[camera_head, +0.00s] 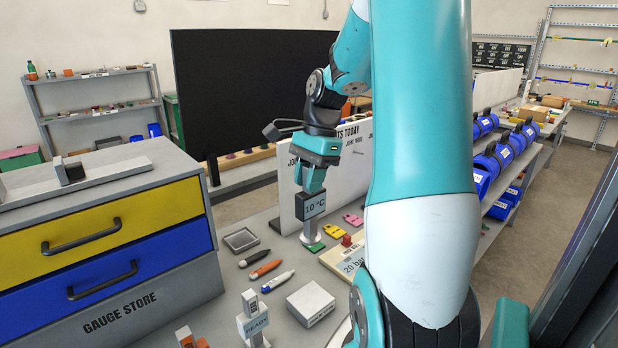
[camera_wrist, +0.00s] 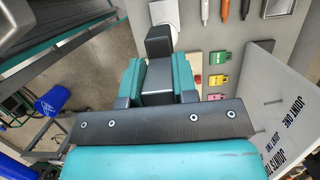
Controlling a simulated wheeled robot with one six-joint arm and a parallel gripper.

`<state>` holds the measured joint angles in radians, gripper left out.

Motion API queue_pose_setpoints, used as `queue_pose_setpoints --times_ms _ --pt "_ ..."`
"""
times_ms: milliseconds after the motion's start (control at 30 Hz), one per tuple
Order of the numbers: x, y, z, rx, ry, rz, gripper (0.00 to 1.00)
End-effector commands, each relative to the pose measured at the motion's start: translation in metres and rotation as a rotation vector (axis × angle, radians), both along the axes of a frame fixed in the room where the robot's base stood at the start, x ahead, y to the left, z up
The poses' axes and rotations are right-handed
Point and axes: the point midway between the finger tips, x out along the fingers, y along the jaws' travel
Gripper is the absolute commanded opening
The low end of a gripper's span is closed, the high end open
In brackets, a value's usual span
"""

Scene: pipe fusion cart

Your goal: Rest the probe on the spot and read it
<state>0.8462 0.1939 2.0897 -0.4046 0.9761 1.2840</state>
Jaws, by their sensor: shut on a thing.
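The probe (camera_head: 311,206) has a dark display reading "10 °C" and a pale grey stem below it. My gripper (camera_head: 312,184) points down above the display and is shut on the probe's top. In the wrist view, the teal fingers (camera_wrist: 158,82) clasp a dark block (camera_wrist: 159,42), the upper part of the probe. A small grey unit labelled "READY" (camera_head: 257,327) stands at the front.
Black, orange and white pens (camera_head: 267,268), a shallow tray (camera_head: 241,240) and a white box (camera_head: 311,304) lie left and in front of the probe. Yellow and pink tags (camera_head: 353,220) and a red block (camera_head: 346,240) lie right. A white board (camera_head: 352,150) stands behind; a drawer cabinet (camera_head: 105,240) stands left.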

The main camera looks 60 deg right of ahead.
Motion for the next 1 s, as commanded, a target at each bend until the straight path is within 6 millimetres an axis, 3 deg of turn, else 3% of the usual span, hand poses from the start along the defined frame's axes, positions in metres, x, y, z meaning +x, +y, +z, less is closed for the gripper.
queue_pose_setpoints --times_ms 300,400,900,1000 --pt "0.002 0.001 -0.078 0.010 0.003 -0.003 0.06" --pt "0.000 0.001 -0.093 0.003 0.004 0.000 0.06" --pt "-0.001 0.001 -0.095 -0.001 0.002 0.001 0.06" --pt "-0.001 0.001 -0.109 -0.001 0.002 0.001 0.06"
